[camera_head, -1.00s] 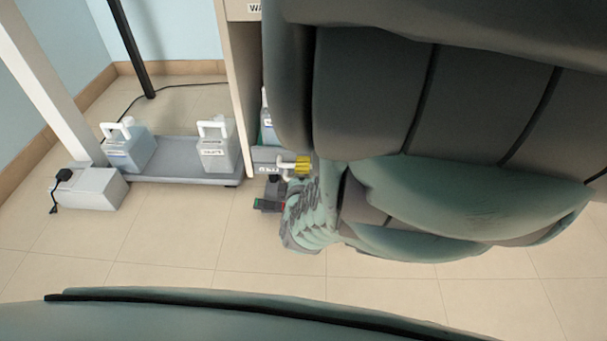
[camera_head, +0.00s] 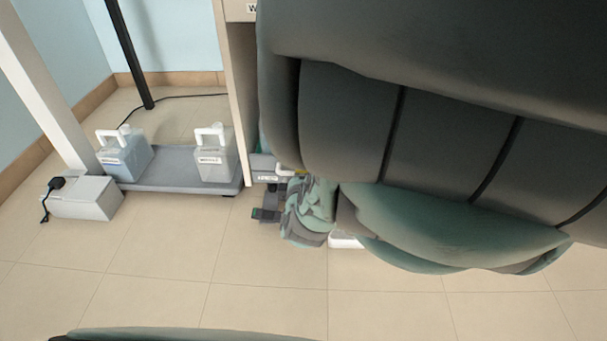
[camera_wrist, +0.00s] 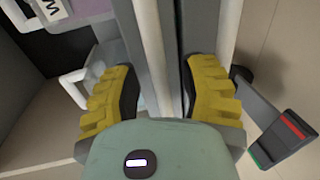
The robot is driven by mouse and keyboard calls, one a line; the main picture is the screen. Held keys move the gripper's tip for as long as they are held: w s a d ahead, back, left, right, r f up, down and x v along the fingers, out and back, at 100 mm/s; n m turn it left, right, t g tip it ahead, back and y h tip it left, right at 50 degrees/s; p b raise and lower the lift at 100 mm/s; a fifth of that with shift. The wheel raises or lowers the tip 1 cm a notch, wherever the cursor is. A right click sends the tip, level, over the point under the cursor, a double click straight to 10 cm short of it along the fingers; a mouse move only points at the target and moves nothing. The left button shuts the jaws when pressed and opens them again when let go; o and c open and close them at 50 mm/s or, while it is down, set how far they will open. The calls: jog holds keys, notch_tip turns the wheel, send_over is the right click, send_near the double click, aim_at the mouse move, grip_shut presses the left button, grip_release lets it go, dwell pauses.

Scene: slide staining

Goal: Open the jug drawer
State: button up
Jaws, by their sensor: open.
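The jug drawer (camera_head: 263,167) is low in the cabinet, with a label on its front. My arm hides most of it in the head view, so I cannot tell how far out it stands. In the wrist view my gripper (camera_wrist: 162,72) is open, its yellow fingers on either side of a grey panel edge (camera_wrist: 166,50) and a white bar (camera_wrist: 150,50). I cannot tell whether the fingers touch them. A white handle (camera_wrist: 70,90) shows just outside the left finger. In the head view the fingers are almost wholly hidden.
Two labelled jugs (camera_head: 124,158) (camera_head: 214,158) stand on a grey tray (camera_head: 180,180) left of the cabinet side (camera_head: 238,100).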

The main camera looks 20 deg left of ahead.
jog(key=shift+o, duration=0.4)
grip_shut()
jog(key=f+p+v, duration=0.3)
jog(key=p+v, duration=0.1)
jog(key=v, duration=1)
jog(key=s+f+p+v, duration=0.1)
jog(key=f+p+v, duration=0.2)
jog(key=v, duration=1.1)
jog(key=shift+s+d+p, duration=0.15)
jog(key=shift+d+p, duration=0.1)
jog(key=shift+p, duration=0.5)
jog(key=shift+r, duration=0.15)
jog(key=shift+c, duration=0.4)
grip_release()
jog(key=shift+s, duration=0.1)
